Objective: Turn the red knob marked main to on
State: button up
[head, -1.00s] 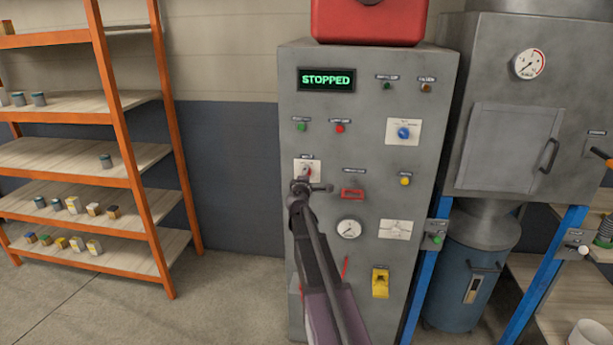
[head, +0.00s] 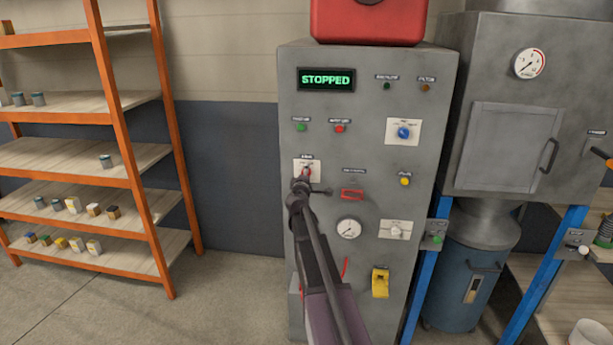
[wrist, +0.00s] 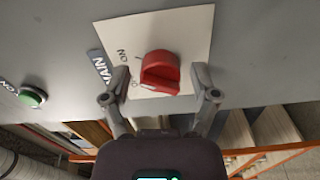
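In the head view the knob (head: 307,171) is partly hidden by my gripper (head: 304,182). In the wrist view my gripper (wrist: 160,82) is open, with one finger on each side of the knob. A gap shows between each finger and the knob. The knob's grip ridge points away from the ON mark, as far as I can tell.
The grey cabinet (head: 375,120) shows STOPPED on its display (head: 326,79). A green button (head: 301,127), red button (head: 339,128), blue knob (head: 403,132) and red-framed switch (head: 352,194) are nearby. Orange shelves (head: 120,130) stand left, with clear floor between.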

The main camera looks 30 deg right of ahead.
jog(key=shift+s+a, duration=0.1)
dwell(0.3)
jog(key=v, duration=1.2)
dwell(0.6)
jog(key=s+a+f+m+g+y+p, duration=0.1)
jog(key=s+a+f+m+g+y, duration=0.3)
jog(key=s+a+f+g, duration=0.3)
jog(key=s+a+f+m+g+y+p, duration=0.2)
jog(key=s+a+f+m+g+y, duration=0.3)
jog(key=s+a, duration=1.1)
jog(key=a+f+g+y, duration=0.2)
jog(key=a+f, duration=0.1)
jog(key=a, duration=0.1)
jog(key=shift+a+f, duration=0.25)
jog(key=shift+a, duration=0.05)
